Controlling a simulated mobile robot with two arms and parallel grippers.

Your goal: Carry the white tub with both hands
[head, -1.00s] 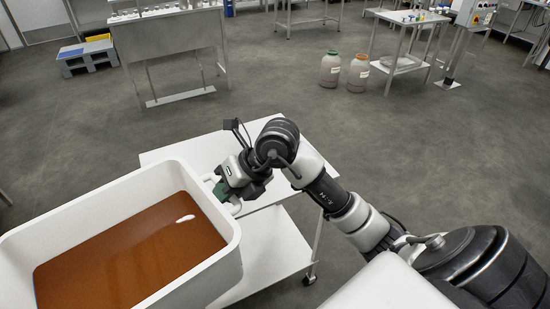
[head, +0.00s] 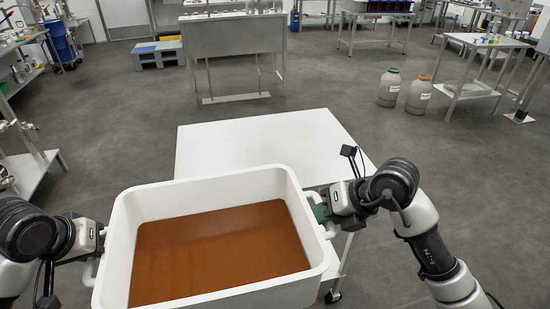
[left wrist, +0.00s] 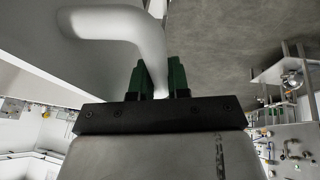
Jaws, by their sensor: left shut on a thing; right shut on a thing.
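The white tub (head: 278,178) is at the bottom middle of the head view, with brown-orange liquid (head: 220,250) in it. The liquid surface looks about level. My right gripper (head: 322,211) is shut on the handle at the tub's right side. My left gripper (head: 98,245) is at the handle on the left side. In the left wrist view, the green fingers of my left gripper (left wrist: 159,80) are closed around the white bent handle (left wrist: 125,25). The tub's underside is hidden in the head view.
A white-topped table (head: 260,140) stands just beyond the tub, its visible top bare. Two jugs (head: 389,88) (head: 419,95) stand on the floor at the right. A grey-blue pallet step (head: 158,54) and a steel bench (head: 232,45) are farther back. Grey floor between is open.

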